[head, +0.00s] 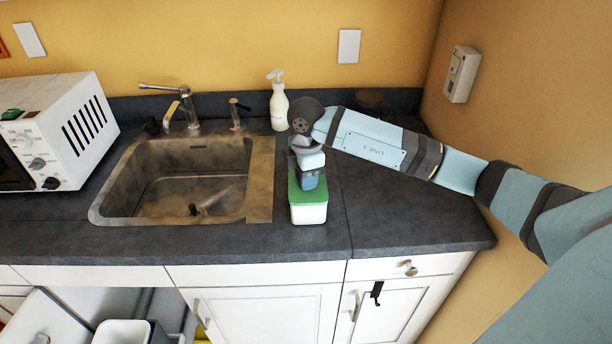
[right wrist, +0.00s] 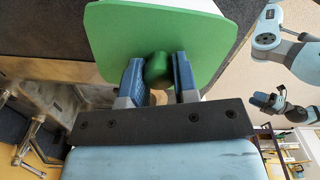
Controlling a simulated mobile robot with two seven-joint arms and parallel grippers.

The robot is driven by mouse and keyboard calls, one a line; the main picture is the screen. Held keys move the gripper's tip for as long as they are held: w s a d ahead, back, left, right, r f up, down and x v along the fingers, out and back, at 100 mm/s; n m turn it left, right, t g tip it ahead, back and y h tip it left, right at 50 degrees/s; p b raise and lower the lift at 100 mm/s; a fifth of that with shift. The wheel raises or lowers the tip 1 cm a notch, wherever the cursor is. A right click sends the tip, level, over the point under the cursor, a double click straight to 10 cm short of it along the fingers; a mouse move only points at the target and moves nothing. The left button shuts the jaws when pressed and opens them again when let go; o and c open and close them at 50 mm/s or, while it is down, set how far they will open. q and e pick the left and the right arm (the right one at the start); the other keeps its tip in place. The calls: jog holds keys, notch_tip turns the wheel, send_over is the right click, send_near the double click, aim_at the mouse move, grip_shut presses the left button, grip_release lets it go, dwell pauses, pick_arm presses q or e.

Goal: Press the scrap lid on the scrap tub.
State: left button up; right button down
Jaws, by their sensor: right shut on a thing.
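The scrap tub (head: 309,214) is a small white box on the dark counter, right of the sink. The green scrap lid (head: 308,193) lies over its top, and I see no clear gap between them. I cannot tell whether the lid is fully seated. My right gripper (head: 308,184) points down from above, at the lid's middle. In the right wrist view its two blue fingers are shut on the green knob of the lid (right wrist: 133,33). A white bit of the tub shows past the lid's edge.
The sink (head: 190,153) lies left of the tub, with its rim close by. A white soap bottle (head: 279,108) stands behind, near the wall. A white microwave (head: 72,125) is at the far left. The counter (head: 410,222) right of the tub is clear.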

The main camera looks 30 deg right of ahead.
jog(key=shift+f, duration=0.1)
dwell(0.6)
jog(key=shift+c, duration=1.6)
grip_release()
jog(key=shift+r+p, duration=2.6)
jog(key=shift+r, duration=0.95)
